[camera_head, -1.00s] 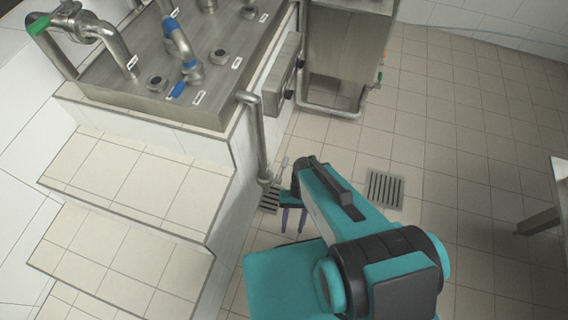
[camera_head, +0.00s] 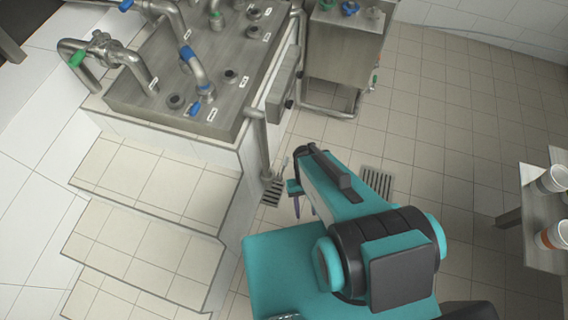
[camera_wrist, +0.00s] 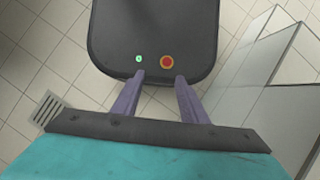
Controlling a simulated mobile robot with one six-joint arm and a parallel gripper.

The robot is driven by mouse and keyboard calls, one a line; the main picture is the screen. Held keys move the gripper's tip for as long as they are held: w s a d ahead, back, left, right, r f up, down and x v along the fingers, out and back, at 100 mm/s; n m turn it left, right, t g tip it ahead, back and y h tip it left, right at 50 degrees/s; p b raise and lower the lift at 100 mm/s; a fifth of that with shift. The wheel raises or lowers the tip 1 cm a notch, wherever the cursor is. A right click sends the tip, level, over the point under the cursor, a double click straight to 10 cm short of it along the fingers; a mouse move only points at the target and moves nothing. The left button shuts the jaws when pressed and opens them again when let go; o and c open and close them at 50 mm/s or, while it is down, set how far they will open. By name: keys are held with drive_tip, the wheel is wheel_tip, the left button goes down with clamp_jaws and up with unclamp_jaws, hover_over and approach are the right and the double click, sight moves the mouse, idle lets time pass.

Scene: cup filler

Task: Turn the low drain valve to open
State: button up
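In the head view a vertical steel drain pipe (camera_head: 259,150) runs down the side of the tiled platform to a floor grate. A small pale lever-like part, maybe the low drain valve's handle, shows at its lower end (camera_head: 284,163); it is too small to tell its position. My gripper (camera_head: 306,213) is just right of and in front of this pipe end, pointing down, apparently touching nothing. My arm hides part of the floor there. In the wrist view the two purple fingers (camera_wrist: 159,76) are spread with nothing between them. The valve is not recognisable in the wrist view.
Tiled steps (camera_head: 150,180) rise at the left to a steel counter (camera_head: 130,97) with pipes and blue and green handles. A floor grate (camera_head: 271,193) lies under the pipe, another (camera_head: 377,181) behind my arm. A table (camera_head: 533,205) with cups stands right.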

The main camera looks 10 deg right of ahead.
drive_tip(key=shift+d+r+p, duration=0.25)
drive_tip(key=shift+r+p, duration=0.3)
drive_tip(key=shift+r, duration=0.15)
drive_tip(key=shift+d+r+p, duration=0.25)
drive_tip(key=shift+r+p, duration=0.25)
drive_tip(key=shift+r, duration=0.2)
drive_tip(key=shift+c, duration=1)
